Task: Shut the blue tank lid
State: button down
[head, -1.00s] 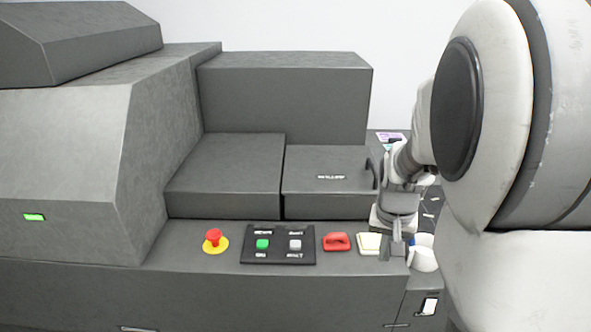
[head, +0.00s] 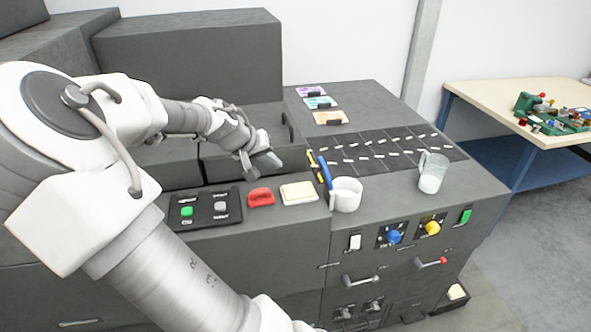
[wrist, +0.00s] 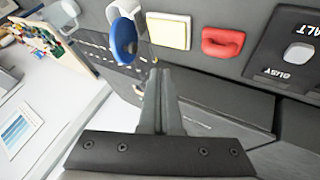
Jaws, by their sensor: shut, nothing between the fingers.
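The blue tank lid (head: 325,171) stands raised on edge at the back left of a small white round tank (head: 346,196), whose top is open. In the wrist view the lid is a blue oval (wrist: 124,42), just beyond and left of my fingertips. My gripper (head: 273,162) is shut and empty, above the dark machine top to the left of the lid, apart from it. In the wrist view my closed fingers (wrist: 160,75) point toward the panel edge beside the lid.
A cream pad (head: 299,193) and red handle (head: 261,197) lie left of the tank. A clear jug (head: 432,173) stands to its right. A black loop handle (head: 288,128) rises behind my gripper. A wooden table (head: 500,100) stands at far right.

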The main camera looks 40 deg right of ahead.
jog(key=x, duration=0.9)
jog(key=shift+s+d+f, duration=0.15)
jog(key=shift+d+f, duration=0.05)
jog(key=shift+d, duration=0.05)
jog(key=d, duration=0.1)
jog(key=s, duration=0.1)
jog(key=d, duration=0.1)
jog(key=shift+s+d+r+p, duration=0.15)
jog(key=shift+d+r+p, duration=0.1)
jog(key=shift+d+p, duration=0.15)
jog(key=shift+s+d, duration=0.2)
jog(key=shift+d, duration=0.15)
jog(key=shift+d+r, duration=0.1)
